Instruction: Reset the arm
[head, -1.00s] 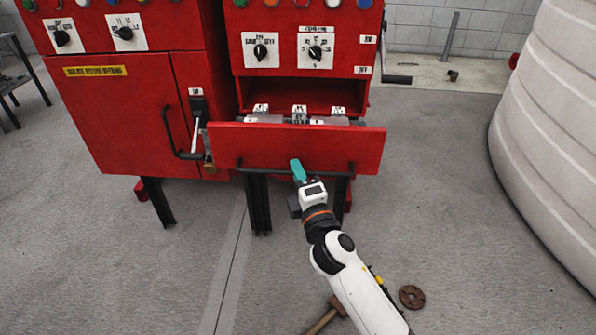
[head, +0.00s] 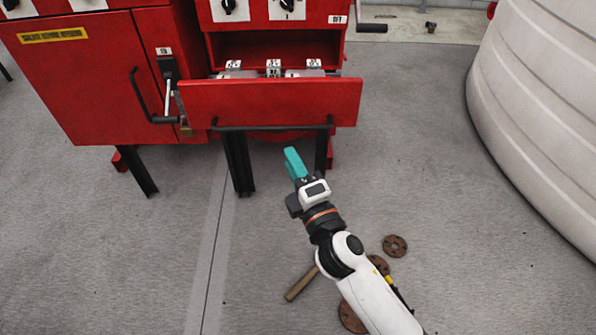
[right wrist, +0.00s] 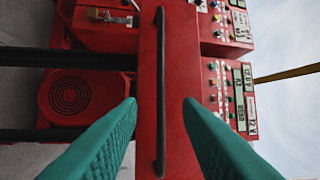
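My right gripper (head: 295,163) with teal fingers is in front of and below the open red drawer (head: 270,103) in the head view. In the right wrist view its two fingers (right wrist: 160,105) are spread apart with nothing between their tips. The drawer's black bar handle (head: 272,127) lies beyond the fingertips, apart from them; it also shows as an upright bar in the right wrist view (right wrist: 160,95). My left gripper is not in view.
The red cabinet (head: 95,75) stands on black legs to the left of the drawer. A large white ribbed tank (head: 540,110) stands at the right. Rusty round discs (head: 395,246) and a wooden-handled tool (head: 301,283) lie on the floor near my right arm.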

